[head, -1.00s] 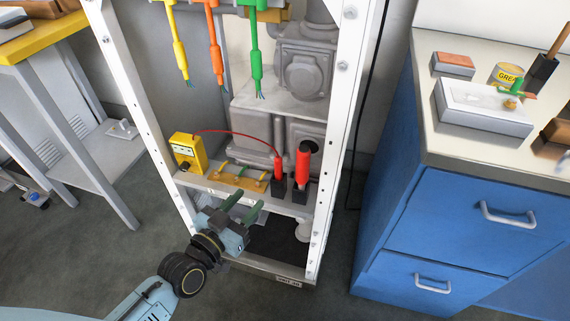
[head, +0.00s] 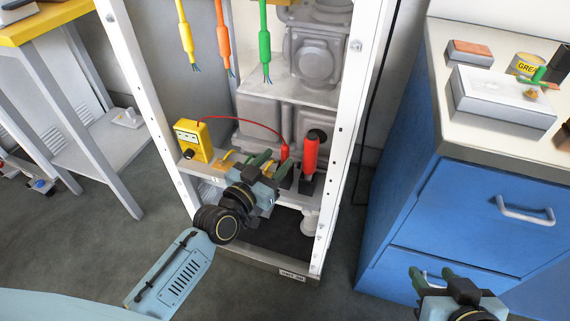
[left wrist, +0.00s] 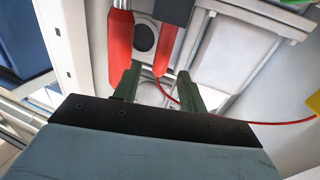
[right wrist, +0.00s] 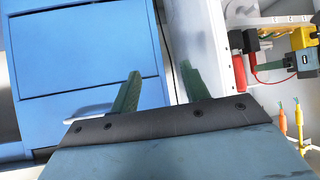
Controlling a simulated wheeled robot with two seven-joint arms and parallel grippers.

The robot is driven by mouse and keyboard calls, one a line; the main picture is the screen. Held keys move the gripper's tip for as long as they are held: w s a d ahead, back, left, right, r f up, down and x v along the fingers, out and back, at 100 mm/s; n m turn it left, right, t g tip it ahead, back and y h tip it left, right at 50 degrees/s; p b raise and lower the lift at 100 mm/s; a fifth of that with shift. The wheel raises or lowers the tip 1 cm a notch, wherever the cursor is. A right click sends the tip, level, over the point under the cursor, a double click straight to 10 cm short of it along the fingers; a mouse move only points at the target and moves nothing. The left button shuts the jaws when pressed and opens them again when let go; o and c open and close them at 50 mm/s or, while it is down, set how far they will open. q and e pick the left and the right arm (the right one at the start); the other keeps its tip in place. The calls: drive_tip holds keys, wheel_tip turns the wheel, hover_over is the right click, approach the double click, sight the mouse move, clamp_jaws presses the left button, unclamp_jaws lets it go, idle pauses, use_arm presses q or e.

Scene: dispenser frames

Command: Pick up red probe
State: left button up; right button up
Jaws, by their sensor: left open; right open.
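The red probe (head: 284,151) stands upright in a dark holder on the frame's shelf. A thin red lead runs from its top to a yellow meter (head: 194,139). My left gripper (head: 267,163) is open in front of the shelf, just left of the probe. In the left wrist view the probe (left wrist: 168,48) appears between the two open fingers (left wrist: 158,72), beyond or at their tips; I cannot tell if they touch. The probe's lower part is partly hidden in the head view. My right gripper (head: 432,275) is open and empty in front of the blue cabinet.
A thicker red-handled tool (head: 310,153) stands close right of the probe. White posts (head: 345,150) flank the opening. Yellow, orange and green cables (head: 264,40) hang above. The blue cabinet (head: 470,200) stands right, with a grey box (head: 503,95) on top.

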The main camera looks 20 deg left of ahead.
sight(283, 153)
use_arm(q)
drive_tip(key=b+x, duration=0.2)
drive_tip(key=x, duration=0.2)
drive_tip(key=shift+w, duration=0.2)
drive_tip(key=shift+w+d, duration=0.1)
drive_tip(key=shift+w, duration=0.15)
use_arm(e)
drive_tip(key=w+a+r+t+y, duration=0.2)
drive_tip(key=w+r+t, duration=0.2)
drive_tip(key=r, duration=0.3)
drive_tip(key=shift+a+r+t, duration=0.35)
drive_tip(key=shift+r+t, duration=0.05)
drive_tip(key=shift+t, duration=0.4)
use_arm(q)
drive_tip(key=shift+c, duration=0.3)
clamp_jaws()
